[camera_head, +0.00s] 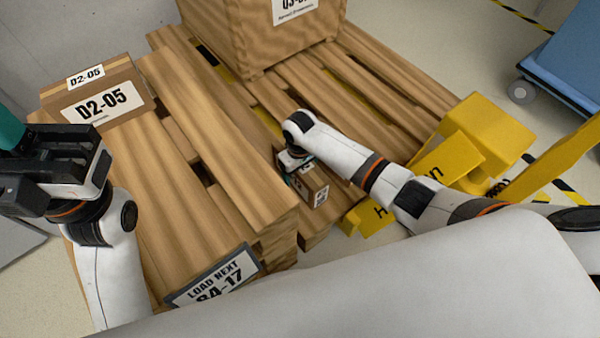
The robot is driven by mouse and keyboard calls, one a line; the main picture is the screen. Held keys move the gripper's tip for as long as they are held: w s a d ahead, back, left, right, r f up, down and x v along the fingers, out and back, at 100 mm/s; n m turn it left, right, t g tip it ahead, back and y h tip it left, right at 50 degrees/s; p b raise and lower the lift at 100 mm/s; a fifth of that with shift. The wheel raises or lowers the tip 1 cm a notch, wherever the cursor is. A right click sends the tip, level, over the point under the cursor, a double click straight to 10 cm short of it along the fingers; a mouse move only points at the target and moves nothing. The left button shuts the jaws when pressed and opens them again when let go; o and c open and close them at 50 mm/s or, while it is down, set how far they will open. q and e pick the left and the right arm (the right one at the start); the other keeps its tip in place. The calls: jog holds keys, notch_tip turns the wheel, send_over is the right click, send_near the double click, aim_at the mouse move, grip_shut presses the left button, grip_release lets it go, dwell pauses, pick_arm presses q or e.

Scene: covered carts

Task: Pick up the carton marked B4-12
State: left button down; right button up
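A small brown carton (312,188) with white labels is in the middle of the head view, near the front edge of the pallets. Its marking is too small to read. My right gripper (293,172) is right at this carton, with teal finger parts against or beside it. The wrist hides much of the grip, so I cannot tell whether it is closed on the carton. My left gripper (14,132) is raised at the left edge, far from the carton. Only part of its teal finger shows, so its opening is unclear.
A carton marked D2-05 (104,103) sits on the left of the wooden pallet (215,200). A larger carton (255,40) stands at the back. A sign reading LOAD NEXT (218,280) is at the pallet's front. Yellow equipment (490,135) and a blue cart (565,65) are at right.

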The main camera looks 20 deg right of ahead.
jog(key=shift+c, duration=0.6)
jog(key=c, duration=1.5)
jog(key=shift+o, duration=0.2)
jog(key=shift+r, duration=0.1)
